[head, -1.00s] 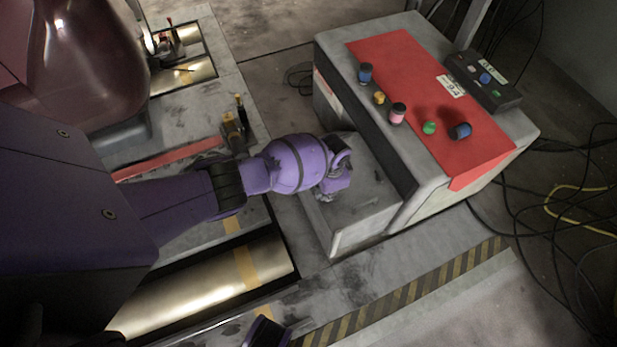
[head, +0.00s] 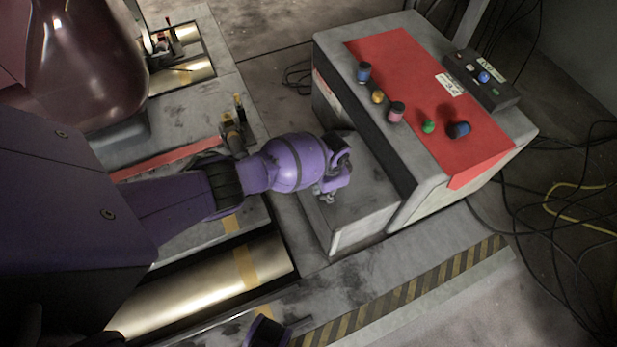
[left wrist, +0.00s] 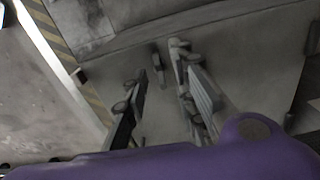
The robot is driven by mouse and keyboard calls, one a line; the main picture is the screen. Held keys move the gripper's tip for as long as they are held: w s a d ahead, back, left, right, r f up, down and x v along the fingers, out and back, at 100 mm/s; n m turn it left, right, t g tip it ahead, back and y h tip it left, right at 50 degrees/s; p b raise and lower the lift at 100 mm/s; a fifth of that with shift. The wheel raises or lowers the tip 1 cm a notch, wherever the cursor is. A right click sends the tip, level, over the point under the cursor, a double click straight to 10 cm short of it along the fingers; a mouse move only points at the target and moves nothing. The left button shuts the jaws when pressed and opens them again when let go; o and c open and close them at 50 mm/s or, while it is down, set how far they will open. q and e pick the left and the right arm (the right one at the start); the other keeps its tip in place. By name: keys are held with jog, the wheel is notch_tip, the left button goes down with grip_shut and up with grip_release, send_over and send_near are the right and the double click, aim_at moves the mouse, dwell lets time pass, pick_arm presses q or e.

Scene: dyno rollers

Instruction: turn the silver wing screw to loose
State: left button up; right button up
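My left gripper (head: 330,190) is low over the grey box top beside the red-topped console. In the left wrist view its two fingers (left wrist: 160,88) stand apart with a clear gap between them. A small grey upright piece (left wrist: 157,57) stands near the fingertips in that gap; it may be the silver wing screw, but its shape is too blurred to be sure. I cannot tell whether a finger touches it. In the head view the gripper hides most of that spot. A purple and black part of my body shows at the bottom edge; no right fingertips can be made out.
The grey box (head: 370,222) adjoins the console (head: 470,150), whose red panel carries several coloured knobs. A black button box (head: 482,80) sits at its far edge. Metal rollers (head: 205,290) lie in the floor at left. Cables lie on the floor at right.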

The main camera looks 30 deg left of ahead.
pick_arm(q)
notch_tip(320, 180, up, 12)
jog(key=shift+f, duration=0.2)
dwell(0.6)
